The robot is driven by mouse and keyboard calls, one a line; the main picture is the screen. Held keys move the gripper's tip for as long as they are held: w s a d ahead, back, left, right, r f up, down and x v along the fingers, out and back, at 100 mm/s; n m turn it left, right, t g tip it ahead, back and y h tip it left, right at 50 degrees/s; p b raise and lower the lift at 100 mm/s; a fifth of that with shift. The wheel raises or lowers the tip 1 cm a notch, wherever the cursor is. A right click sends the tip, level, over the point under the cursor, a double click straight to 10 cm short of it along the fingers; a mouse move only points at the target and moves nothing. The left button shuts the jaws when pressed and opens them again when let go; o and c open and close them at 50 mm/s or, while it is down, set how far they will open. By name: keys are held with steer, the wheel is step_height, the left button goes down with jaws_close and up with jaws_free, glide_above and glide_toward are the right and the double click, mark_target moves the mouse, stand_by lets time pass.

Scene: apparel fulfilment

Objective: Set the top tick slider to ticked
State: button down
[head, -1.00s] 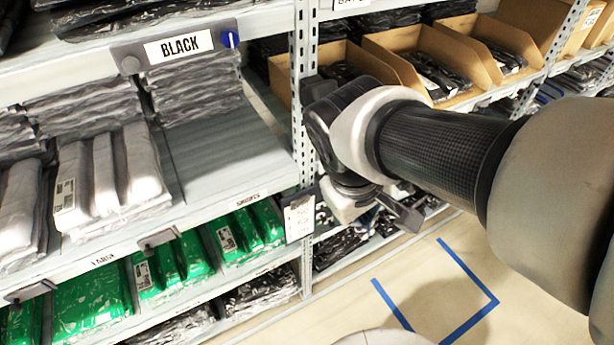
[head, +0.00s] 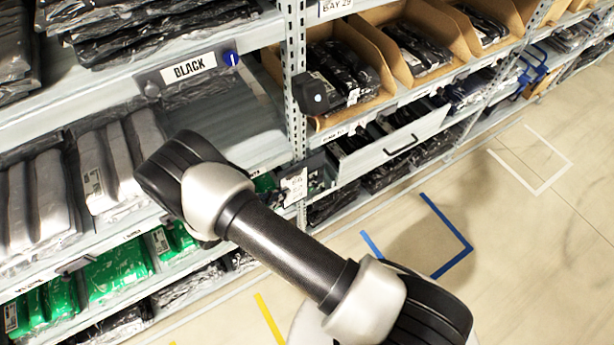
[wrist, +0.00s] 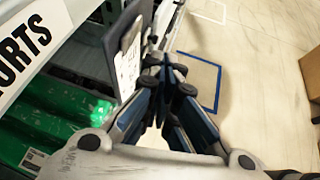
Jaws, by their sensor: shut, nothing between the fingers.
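I cannot make out a tick slider for certain in either view. A dark panel with a white printed card (head: 294,187) hangs at the shelf upright in the head view. In the wrist view a dark grey panel (wrist: 112,42) with a white card (wrist: 128,66) stands just left of my fingertips. My gripper (wrist: 166,72) is shut and empty, its fingertips together close beside that panel; I cannot tell whether they touch it. In the head view my arm crosses the lower middle and the gripper is hidden.
A BLACK label holder (head: 189,69) with a blue knob (head: 231,58) sits on the upper shelf edge. A dark box (head: 314,94) is on the upright. A grey drawer (head: 392,147) sticks out right of it. Green packs (head: 118,270) lie low left. The floor (head: 520,260) is open.

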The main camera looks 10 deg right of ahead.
steer(key=f, duration=0.1)
steer(key=n, duration=0.1)
steer(key=f+t, duration=0.1)
steer(key=shift+s+a+f+n, duration=0.25)
steer(key=shift+s+f+n, duration=0.05)
steer(key=shift+s, duration=0.1)
steer(key=shift+d, duration=0.1)
glide_toward(315, 177)
steer(key=w+d+f, duration=0.2)
steer(key=d+f, duration=0.2)
steer(key=shift+w+f+b, duration=0.2)
steer(key=shift+f+b, duration=0.05)
steer(key=shift+b, duration=0.05)
steer(key=shift+d, duration=0.1)
steer(key=d, duration=0.2)
steer(key=w+d, duration=0.1)
steer(key=shift+d+b, duration=0.35)
steer(key=shift+d, duration=0.05)
steer(key=shift+w+a, duration=0.1)
